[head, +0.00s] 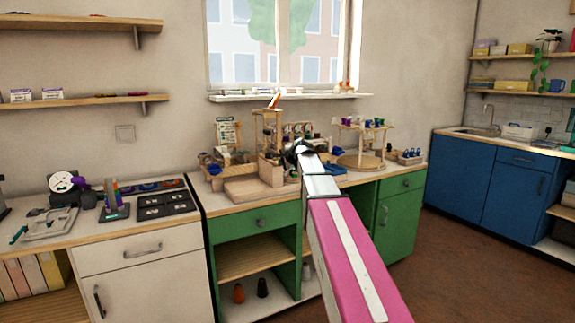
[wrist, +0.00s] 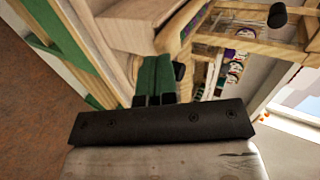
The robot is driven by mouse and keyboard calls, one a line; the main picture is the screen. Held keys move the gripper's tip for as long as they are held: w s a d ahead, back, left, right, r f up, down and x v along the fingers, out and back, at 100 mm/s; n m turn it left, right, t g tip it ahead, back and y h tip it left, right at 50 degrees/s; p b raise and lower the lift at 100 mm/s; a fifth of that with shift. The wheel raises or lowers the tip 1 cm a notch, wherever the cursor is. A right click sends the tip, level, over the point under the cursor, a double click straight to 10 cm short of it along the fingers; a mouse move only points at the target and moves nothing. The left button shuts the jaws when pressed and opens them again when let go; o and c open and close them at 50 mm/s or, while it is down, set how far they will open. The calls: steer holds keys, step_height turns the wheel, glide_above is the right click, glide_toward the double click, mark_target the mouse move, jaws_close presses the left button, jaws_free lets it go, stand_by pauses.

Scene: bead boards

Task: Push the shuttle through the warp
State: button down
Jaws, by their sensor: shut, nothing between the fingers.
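My gripper (head: 297,149) is at the end of my outstretched arm, over the green-fronted bench. In the wrist view its two green fingers (wrist: 156,62) are together, with nothing seen between them. A wooden frame (head: 267,118), perhaps the loom, stands just left of and behind my gripper in the head view. Pale wooden posts and beams (wrist: 262,47) show beyond the fingers in the wrist view. I cannot make out the shuttle or the warp threads for sure; my gripper and arm hide part of that area.
A round wooden stand (head: 360,160) with colored spools is right of my gripper. A pale wooden block (head: 246,189) lies near the front edge of the bench (head: 232,207). A black tray (head: 166,204) is on the left counter. Open floor (head: 455,240) lies to the right.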

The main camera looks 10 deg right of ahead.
steer(key=shift+w+a, duration=0.15)
steer(key=shift+w, duration=0.2)
